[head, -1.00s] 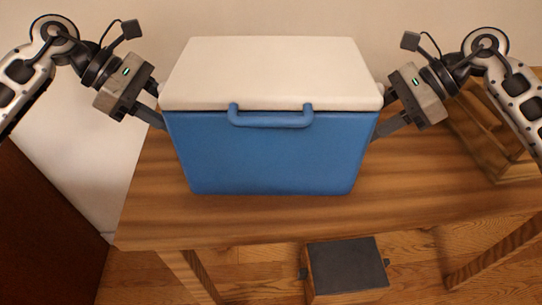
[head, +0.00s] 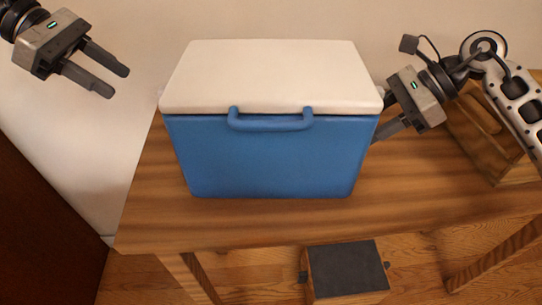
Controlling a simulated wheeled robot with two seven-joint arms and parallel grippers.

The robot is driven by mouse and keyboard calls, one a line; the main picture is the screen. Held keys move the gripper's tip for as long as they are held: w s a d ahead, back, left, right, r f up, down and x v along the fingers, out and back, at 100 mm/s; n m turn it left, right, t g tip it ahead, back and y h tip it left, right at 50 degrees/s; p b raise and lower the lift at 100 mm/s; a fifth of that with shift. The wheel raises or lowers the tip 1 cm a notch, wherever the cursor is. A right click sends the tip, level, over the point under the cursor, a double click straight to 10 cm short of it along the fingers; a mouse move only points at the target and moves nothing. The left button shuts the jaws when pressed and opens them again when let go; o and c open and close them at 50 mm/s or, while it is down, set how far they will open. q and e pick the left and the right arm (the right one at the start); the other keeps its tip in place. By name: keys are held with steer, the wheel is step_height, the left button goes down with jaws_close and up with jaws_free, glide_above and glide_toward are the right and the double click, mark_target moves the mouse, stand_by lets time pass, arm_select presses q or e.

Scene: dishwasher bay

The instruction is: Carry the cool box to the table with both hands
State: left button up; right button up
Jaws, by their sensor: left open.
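The cool box (head: 270,160), blue with a white lid (head: 270,75) and a blue front handle (head: 270,122), stands upright on the wooden table (head: 230,225). Its lid is closed. My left gripper (head: 119,83) is open and empty in the air, up and left of the box and clear of it. My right gripper (head: 378,120) is at the box's right side, its fingers spread apart. Its fingertips are partly hidden by the box edge, so contact there cannot be told.
A wooden frame-like object (head: 490,130) is on the table's right, behind my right arm. A wooden box with a dark top (head: 345,268) is on the floor below the table's front edge. Table is bare in front of the cool box. A dark brown panel (head: 40,230) is at left.

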steer(key=v, duration=1.2)
steer(key=shift+s, duration=0.1)
